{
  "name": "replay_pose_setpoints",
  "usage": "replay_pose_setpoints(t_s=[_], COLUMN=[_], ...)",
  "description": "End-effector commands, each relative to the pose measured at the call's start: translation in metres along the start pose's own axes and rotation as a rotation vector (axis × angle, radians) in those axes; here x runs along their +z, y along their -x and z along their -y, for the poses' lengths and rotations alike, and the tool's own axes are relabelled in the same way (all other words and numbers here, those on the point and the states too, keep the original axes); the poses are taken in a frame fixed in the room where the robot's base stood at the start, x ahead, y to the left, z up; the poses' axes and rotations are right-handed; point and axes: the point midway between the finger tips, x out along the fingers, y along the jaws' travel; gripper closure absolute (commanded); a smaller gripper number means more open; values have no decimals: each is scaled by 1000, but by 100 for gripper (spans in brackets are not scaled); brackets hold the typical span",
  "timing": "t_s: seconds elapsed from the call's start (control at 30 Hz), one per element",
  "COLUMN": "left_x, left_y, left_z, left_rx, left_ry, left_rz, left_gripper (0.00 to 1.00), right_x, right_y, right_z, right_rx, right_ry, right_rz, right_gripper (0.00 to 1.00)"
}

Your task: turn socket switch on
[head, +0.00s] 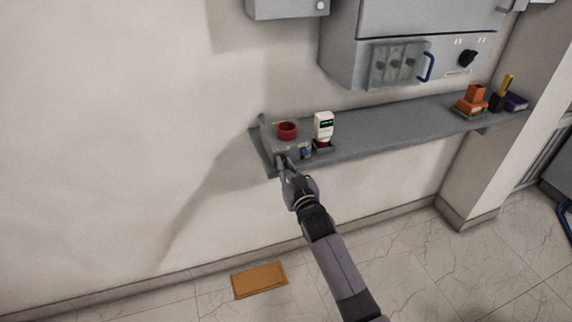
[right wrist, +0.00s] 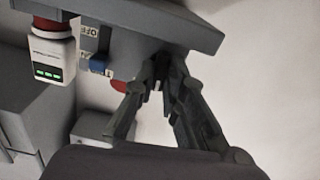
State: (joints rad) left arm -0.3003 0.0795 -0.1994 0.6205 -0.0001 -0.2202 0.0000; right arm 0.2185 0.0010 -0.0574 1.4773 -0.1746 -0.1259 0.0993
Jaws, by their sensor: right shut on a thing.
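A grey socket box (head: 268,142) with a red round socket (head: 288,130) on top stands at the left end of the wall shelf. It also shows in the right wrist view (right wrist: 130,48), tilted. A blue switch piece (right wrist: 99,64) sits on its front between labels, one reading OFF; it shows in the head view too (head: 305,154). My right gripper (head: 281,163) is at the box's front, left of the blue piece. In the right wrist view its fingers (right wrist: 158,86) close around a small dark part at the box, mostly hidden by them. My left gripper is not in view.
A white device with a green display (head: 323,125) stands just right of the box. The grey shelf (head: 385,124) is clear until an orange item (head: 475,97) at its right end. A grey cabinet (head: 343,60) hangs above. An orange-brown mat (head: 259,280) lies on the floor.

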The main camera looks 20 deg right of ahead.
Motion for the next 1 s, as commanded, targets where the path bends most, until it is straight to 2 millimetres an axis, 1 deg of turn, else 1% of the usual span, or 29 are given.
replay_pose_setpoints(t_s=[0.3,0.77,0.8,0.9,1.0], left_x=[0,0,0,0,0], left_y=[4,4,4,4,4], left_z=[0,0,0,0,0], left_rx=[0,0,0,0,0], left_ry=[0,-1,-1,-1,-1], left_rz=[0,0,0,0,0], left_gripper=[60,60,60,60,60], right_x=[2,2,2,2,2], right_y=[1,1,1,0,0], right_z=[0,0,1,0,0], right_rx=[0,0,0,0,0], right_ry=[-93,-106,-106,-105,-104], right_rz=[4,5,5,4,3], right_gripper=[100,100,87,80,80])
